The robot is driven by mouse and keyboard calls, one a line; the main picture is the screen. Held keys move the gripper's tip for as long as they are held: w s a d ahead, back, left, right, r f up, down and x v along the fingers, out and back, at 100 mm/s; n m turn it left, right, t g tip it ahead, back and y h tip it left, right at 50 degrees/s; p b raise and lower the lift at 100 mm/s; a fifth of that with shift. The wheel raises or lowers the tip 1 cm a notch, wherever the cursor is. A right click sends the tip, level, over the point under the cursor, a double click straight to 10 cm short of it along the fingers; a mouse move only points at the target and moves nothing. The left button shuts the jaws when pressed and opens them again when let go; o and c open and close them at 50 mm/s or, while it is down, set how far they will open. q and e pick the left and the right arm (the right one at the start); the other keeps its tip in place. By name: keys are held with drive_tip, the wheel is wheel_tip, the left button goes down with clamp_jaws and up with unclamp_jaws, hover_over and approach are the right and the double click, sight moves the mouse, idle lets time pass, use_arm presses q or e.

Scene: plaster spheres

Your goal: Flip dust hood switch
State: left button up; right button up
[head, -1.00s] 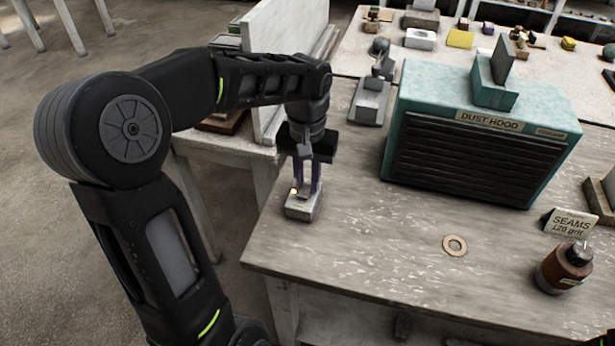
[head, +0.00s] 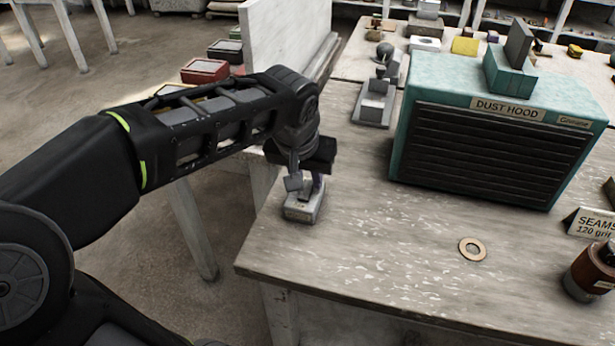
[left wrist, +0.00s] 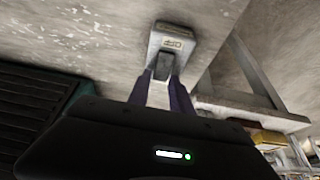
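The dust hood switch is a small pale grey box (head: 303,207) near the left edge of the workbench. It also shows in the left wrist view (left wrist: 180,32), with a small label and a dark rocker (left wrist: 163,66). My left gripper (head: 306,188) is down at the box; the wrist hides part of it. In the left wrist view its two purple fingers (left wrist: 161,78) stand apart, tips at the rocker's near end. Whether they touch it I cannot tell. The teal dust hood (head: 500,120) with a dark slatted front stands to the right. My right gripper is not in view.
A wooden ring (head: 472,249) lies on the bench (head: 390,255). A "SEAMS 120 grit" card (head: 592,224) and a brown bottle (head: 592,270) stand at the right. A grey stand (head: 375,102) is behind the switch. The bench between switch and hood is clear.

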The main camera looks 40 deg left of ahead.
sight(302, 199)
use_arm(q)
drive_tip(key=o, duration=0.3)
drive_tip(key=v, duration=0.7)
drive_tip(key=shift+r+p, duration=0.4)
drive_tip(key=shift+s+d, duration=0.1)
drive_tip(key=shift+s, duration=0.1)
